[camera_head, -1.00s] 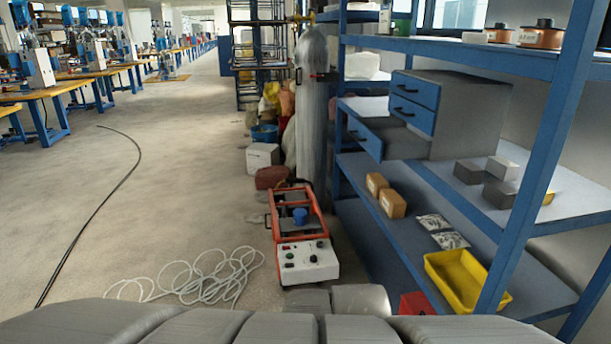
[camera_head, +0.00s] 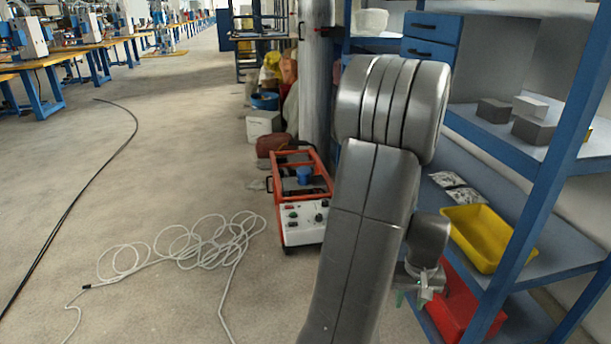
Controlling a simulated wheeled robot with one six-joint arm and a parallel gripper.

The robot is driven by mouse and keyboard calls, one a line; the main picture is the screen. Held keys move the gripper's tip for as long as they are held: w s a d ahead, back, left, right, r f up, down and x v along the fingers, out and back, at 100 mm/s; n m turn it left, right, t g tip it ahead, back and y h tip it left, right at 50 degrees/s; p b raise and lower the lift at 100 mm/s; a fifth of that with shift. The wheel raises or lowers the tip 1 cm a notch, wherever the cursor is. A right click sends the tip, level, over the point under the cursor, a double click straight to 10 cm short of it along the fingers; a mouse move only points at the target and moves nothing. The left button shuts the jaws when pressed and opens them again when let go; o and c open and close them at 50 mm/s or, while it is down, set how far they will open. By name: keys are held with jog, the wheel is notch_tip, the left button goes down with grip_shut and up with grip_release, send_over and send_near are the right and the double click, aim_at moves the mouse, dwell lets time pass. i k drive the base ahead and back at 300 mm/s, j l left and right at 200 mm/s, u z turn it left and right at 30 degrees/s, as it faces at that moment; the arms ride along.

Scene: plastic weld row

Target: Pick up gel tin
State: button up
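No gel tin can be made out in the current view. The top shelf, where round orange-brown tins with dark knobs stood in the earlier frame, is out of the picture. My gripper (camera_head: 412,297) hangs small and low at the end of my grey arm, in front of the blue shelf rack's left side. Its greenish fingertips look apart, with nothing seen between them. My raised arm covers part of the rack and the shelf behind it.
The blue rack (camera_head: 545,185) holds grey blocks (camera_head: 494,110), a yellow tray (camera_head: 478,238) and a red bin (camera_head: 462,305). A red-framed machine (camera_head: 303,228) stands left of my arm. White cable (camera_head: 190,245) lies coiled on the floor. The aisle beyond is open.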

aim_at(304, 174)
jog(key=i+j+z, duration=0.1)
jog(key=i+j, duration=0.2)
jog(key=i+j+z, duration=0.15)
jog(key=i+j, duration=0.2)
jog(key=i+j+z, duration=0.1)
jog(key=i+j, duration=0.3)
jog(key=i+j+z, duration=0.15)
jog(key=i+j, duration=0.25)
jog(key=i+j+z, duration=0.1)
jog(key=i+j, duration=0.25)
jog(key=i+j+z, duration=0.1)
jog(key=i+j, duration=0.2)
jog(key=j, duration=0.25)
jog(key=i+j+z, duration=0.15)
jog(key=i+j, duration=0.15)
jog(key=j, duration=0.2)
jog(key=i+j+z, duration=0.1)
jog(key=i+j, duration=0.2)
jog(key=j, duration=0.2)
